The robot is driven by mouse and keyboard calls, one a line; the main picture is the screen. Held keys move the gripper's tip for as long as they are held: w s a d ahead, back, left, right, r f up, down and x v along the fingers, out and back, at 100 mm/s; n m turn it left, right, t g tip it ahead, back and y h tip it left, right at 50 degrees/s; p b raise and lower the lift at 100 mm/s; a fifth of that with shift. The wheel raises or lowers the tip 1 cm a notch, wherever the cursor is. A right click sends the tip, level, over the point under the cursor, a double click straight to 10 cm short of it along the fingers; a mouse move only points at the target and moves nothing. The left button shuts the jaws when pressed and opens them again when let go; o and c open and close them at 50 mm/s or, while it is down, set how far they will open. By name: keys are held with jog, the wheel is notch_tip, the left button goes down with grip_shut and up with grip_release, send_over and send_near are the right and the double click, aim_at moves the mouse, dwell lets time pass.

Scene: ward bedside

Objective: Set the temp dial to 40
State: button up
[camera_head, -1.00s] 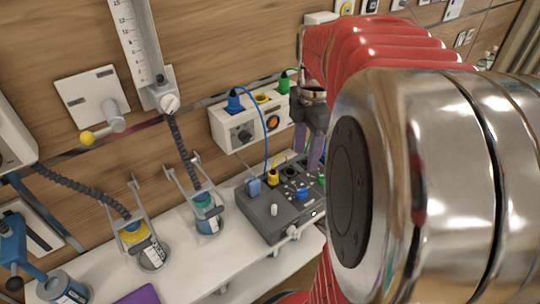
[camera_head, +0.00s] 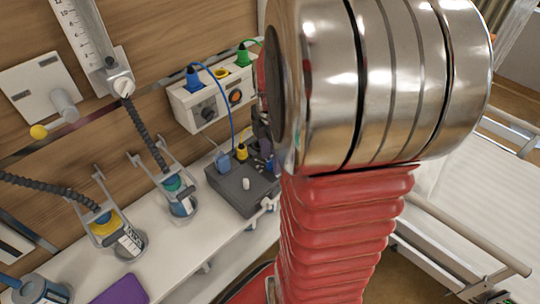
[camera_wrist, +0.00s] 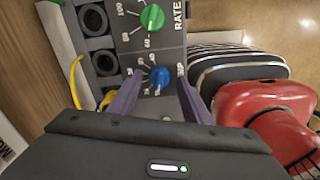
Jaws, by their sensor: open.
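The blue temp dial (camera_wrist: 159,77) is in the middle of the wrist view, on a dark grey control box with white scale marks beside it. Its label is partly cut off by a finger. My gripper (camera_wrist: 159,83) is open, with one purple finger on each side of the blue dial. I cannot tell whether either finger touches it. The dial's exact setting is too small to read. In the head view the grey control box (camera_head: 228,187) stands on the white shelf, and my arm hides its right part and most of my gripper.
A green dial (camera_wrist: 152,18) marked RATE sits beside the blue one. Dark sockets (camera_wrist: 94,20) and a yellow cable (camera_wrist: 76,82) lie left of them. A white wall unit (camera_head: 212,100) with plugs is behind the box. Jars (camera_head: 181,203) and a purple item (camera_head: 122,291) are left.

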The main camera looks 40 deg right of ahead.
jog(key=shift+c, duration=0.6)
jog(key=c, duration=0.9)
